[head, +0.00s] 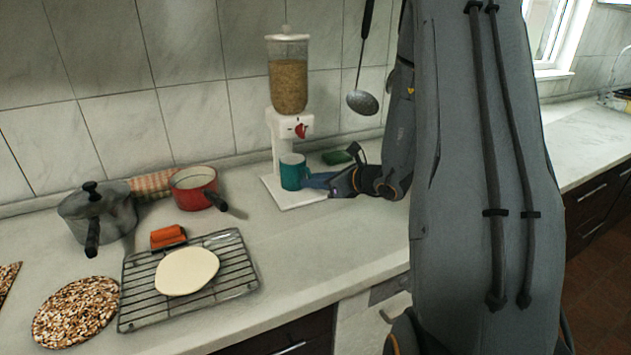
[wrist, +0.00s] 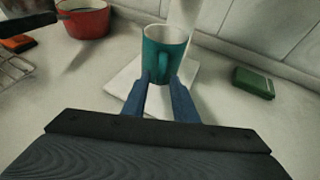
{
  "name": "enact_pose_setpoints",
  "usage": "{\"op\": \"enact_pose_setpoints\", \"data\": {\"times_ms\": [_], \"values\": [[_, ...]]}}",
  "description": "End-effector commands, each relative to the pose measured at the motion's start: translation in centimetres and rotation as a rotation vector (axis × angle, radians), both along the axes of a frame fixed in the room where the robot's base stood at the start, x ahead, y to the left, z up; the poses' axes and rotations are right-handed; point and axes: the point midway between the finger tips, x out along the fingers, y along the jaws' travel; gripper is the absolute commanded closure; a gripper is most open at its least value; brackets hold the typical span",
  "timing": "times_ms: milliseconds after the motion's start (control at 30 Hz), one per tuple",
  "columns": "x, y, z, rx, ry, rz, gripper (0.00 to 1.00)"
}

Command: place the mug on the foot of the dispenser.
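The teal mug (head: 292,173) stands upright on the white foot (head: 300,201) of the dispenser (head: 289,82), below its red-marked spout. In the wrist view the mug (wrist: 163,50) has its handle facing my gripper. My gripper (head: 311,181) is low beside the mug, at its right in the head view. In the wrist view its two blue fingers (wrist: 161,82) are apart, one on each side of the lower handle, with a gap between them. The far side of the mug is hidden, and I cannot tell whether a finger touches it.
A green block (wrist: 253,83) lies right of the foot. A red pot (head: 196,188), a grey lidded pot (head: 98,213), an orange block (head: 168,237) and a wire rack (head: 238,270) with a pale disc are left. A ladle (head: 362,102) hangs above. The counter in front of the foot is clear.

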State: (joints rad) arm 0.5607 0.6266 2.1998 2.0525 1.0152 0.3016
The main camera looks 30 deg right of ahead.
Motion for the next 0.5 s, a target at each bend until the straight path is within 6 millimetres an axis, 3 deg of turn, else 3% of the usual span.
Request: {"op": "enact_pose_setpoints", "data": {"times_ms": [500], "values": [[-8.3,-3.5,3.6,-0.001,-0.001,-0.004,0.74]]}}
